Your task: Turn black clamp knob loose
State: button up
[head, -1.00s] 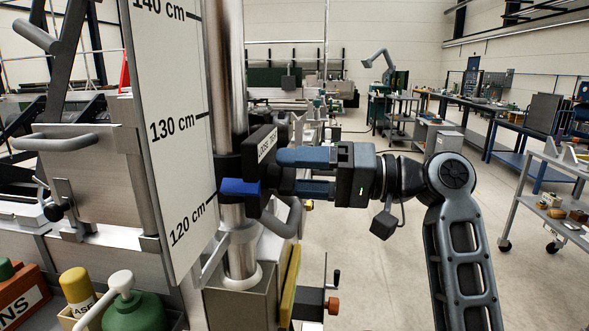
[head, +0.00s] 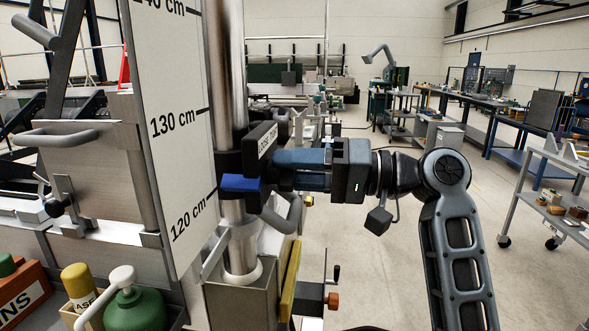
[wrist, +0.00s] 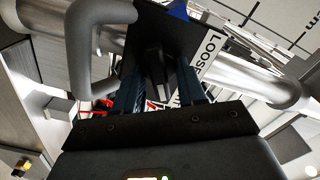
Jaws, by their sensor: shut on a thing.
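The black clamp knob (wrist: 157,80) shows in the wrist view between the two blue fingers of my gripper (wrist: 158,92). The fingers press on it from both sides. In the head view my gripper (head: 278,170) reaches in from the right, level, and its fingers hide most of the knob. The knob sits on a black clamp block around a shiny vertical post (head: 230,75). A plate with the word LOOSE (wrist: 203,62) stands beside the knob.
A white height scale (head: 178,130) stands close left of the post. A grey bent handle (head: 283,216) lies just below my fingers. A green bottle (head: 136,312) and a yellow-capped one (head: 78,281) stand at lower left. The floor right of the post is open.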

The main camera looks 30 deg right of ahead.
jog(key=shift+f+n+b, duration=0.1)
jog(key=shift+n+b, duration=0.2)
jog(key=shift+b, duration=0.15)
jog(key=n+b, duration=0.2)
jog(key=b, duration=0.1)
jog(key=shift+n, duration=0.4)
jog(key=n+b, duration=0.3)
jog(key=b, duration=0.1)
jog(key=shift+s+n, duration=0.1)
jog(key=shift+n, duration=0.2)
jog(key=n+b, duration=0.3)
jog(key=b, duration=0.1)
jog(key=shift+s+a+n, duration=0.1)
jog(key=shift+n, duration=0.2)
jog(key=n+b, duration=0.4)
jog(key=b, duration=0.1)
jog(key=shift+s+n, duration=0.1)
jog(key=shift+n, duration=0.2)
jog(key=n+b, duration=0.4)
jog(key=b, duration=0.1)
jog(key=shift+s+a, duration=0.1)
jog(key=shift+a, duration=0.05)
jog(key=n+b, duration=0.3)
jog(key=n, duration=0.1)
jog(key=shift+n, duration=0.5)
jog(key=o, duration=1)
